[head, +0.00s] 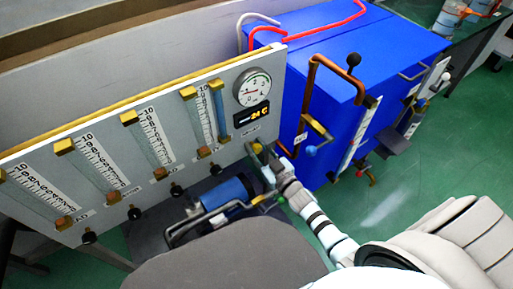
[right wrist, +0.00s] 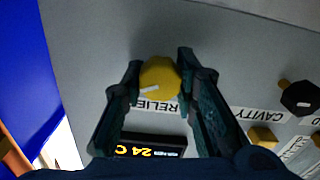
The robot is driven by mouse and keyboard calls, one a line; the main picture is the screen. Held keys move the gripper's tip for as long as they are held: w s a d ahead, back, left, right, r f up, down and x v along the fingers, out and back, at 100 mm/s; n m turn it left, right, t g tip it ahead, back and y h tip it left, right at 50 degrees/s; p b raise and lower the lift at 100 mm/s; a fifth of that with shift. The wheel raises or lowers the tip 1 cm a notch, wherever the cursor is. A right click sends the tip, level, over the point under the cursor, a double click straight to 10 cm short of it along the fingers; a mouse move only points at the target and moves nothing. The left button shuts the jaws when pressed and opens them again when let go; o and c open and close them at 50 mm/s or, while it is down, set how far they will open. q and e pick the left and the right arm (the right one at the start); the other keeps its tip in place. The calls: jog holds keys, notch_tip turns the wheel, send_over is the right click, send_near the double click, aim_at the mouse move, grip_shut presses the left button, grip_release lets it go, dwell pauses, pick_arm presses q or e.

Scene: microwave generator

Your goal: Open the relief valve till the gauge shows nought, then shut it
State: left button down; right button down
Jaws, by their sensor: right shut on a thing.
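The relief valve is a yellow knob (right wrist: 160,78) on the grey panel, above the printed word RELIEF in the right wrist view. It also shows in the head view (head: 257,147), partly covered by my gripper. My right gripper (right wrist: 159,80) is shut on this knob, with one finger on each side of it. In the head view the right gripper (head: 264,156) reaches the panel's lower right corner. A pale line marks the knob's face. The round gauge (head: 252,87) is at the panel's upper right; its needle is too small to read surely. My left gripper is out of view.
An orange display (head: 252,114) reads 24 C below the gauge. Several flow tubes (head: 152,137) with black knobs (head: 135,214) line the panel. A blue cylinder (head: 229,192) with pipes sits below. A blue cabinet (head: 340,85) with copper pipes (head: 311,90) stands close on the right.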

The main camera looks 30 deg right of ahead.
jog(key=n, duration=0.4)
jog(key=shift+f+n+b, duration=0.1)
jog(key=shift+n+b, duration=0.2)
jog(key=shift+b, duration=0.05)
jog(key=shift+a+n, duration=0.1)
jog(key=shift+n, duration=0.9)
jog(key=shift+f+n+b, duration=0.1)
jog(key=shift+n+b, duration=0.3)
jog(key=shift+n, duration=1.5)
jog(key=shift+b, duration=0.3)
jog(key=c, duration=1.3)
grip_release()
